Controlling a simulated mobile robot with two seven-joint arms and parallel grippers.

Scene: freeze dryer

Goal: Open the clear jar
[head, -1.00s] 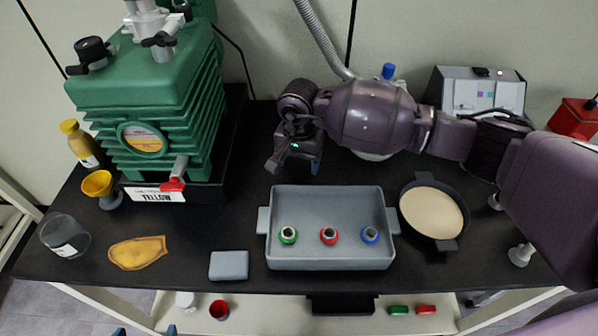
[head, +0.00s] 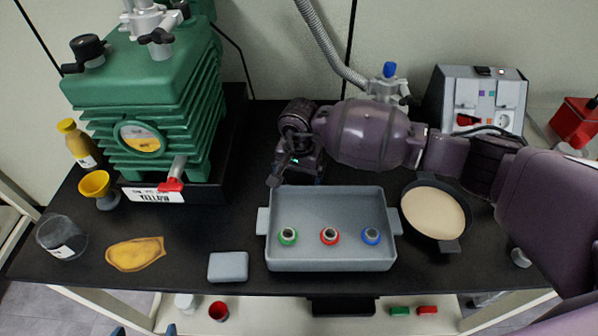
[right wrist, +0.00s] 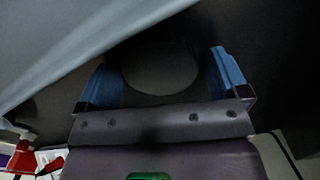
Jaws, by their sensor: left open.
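A clear glass jar (head: 62,237) with a white label stands at the table's left front corner; I cannot tell its lid. Only the blue fingertips of my left gripper (head: 145,330) show at the bottom edge, apart and empty.
The grey tray (head: 328,197) holds green, red and blue ringed pieces. A pan (head: 434,208), grey block (head: 228,267), yellow pouch (head: 135,253), yellow cup (head: 98,187) and yellow bottle (head: 79,145) stand around. A green machine (head: 145,90) fills the back left.

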